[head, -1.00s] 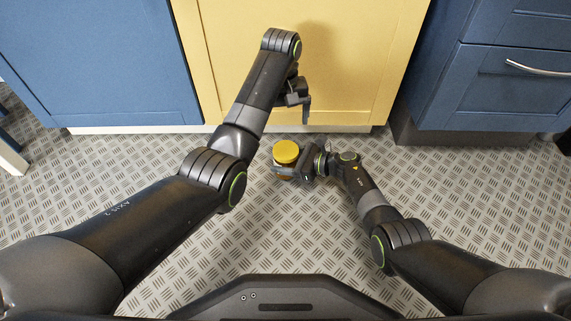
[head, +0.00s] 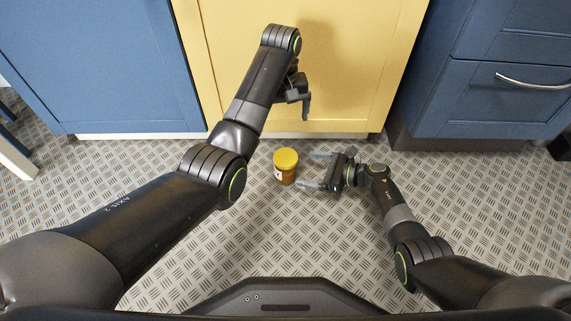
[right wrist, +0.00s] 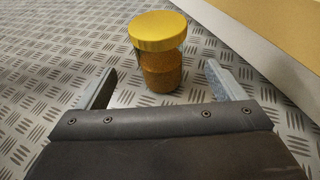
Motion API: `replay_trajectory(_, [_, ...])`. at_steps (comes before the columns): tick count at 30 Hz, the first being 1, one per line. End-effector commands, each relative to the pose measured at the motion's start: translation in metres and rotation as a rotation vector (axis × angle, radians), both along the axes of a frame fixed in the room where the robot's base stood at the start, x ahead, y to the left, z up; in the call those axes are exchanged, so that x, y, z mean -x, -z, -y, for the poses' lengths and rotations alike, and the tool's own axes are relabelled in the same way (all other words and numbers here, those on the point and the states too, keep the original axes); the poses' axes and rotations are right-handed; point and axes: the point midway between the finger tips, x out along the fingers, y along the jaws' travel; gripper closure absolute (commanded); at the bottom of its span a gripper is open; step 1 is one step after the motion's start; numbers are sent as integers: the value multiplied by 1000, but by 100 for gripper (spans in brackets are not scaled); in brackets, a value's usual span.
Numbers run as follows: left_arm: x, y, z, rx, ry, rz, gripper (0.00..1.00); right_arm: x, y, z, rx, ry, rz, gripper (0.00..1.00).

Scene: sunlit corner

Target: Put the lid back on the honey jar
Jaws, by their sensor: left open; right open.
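The honey jar (head: 285,175) stands upright on the metal floor in front of the yellow cabinet. Its yellow lid (head: 286,158) sits on its top and looks level. In the right wrist view the jar (right wrist: 162,72) is amber inside and the lid (right wrist: 157,30) covers its mouth. My right gripper (head: 322,171) is open and empty, to the right of the jar, with its fingertips pointing at it and apart from it. My left gripper (head: 306,106) is open and empty, raised above and behind the jar, near the cabinet front.
The yellow cabinet (head: 350,60) closes off the back. A blue cabinet (head: 90,70) stands at left and a blue drawer unit (head: 500,95) at right. The patterned metal floor (head: 240,240) around the jar is clear.

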Motion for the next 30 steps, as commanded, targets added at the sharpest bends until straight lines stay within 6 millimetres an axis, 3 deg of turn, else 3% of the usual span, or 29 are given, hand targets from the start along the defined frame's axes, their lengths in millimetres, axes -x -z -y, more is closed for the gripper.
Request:
replay_trajectory(1, [0,-12,0,0,0,0,9,5,-9,13,3,2,-1,10])
replay_trajectory(6, [0,-27,0,0,0,0,9,19,-19,46,3,2,0,10])
replay_trajectory(12, [0,-35,0,0,0,0,9,29,-25,70,1,1,1,10])
replay_trajectory(30, [0,-36,0,0,0,0,9,32,-25,76,-1,-1,1,10])
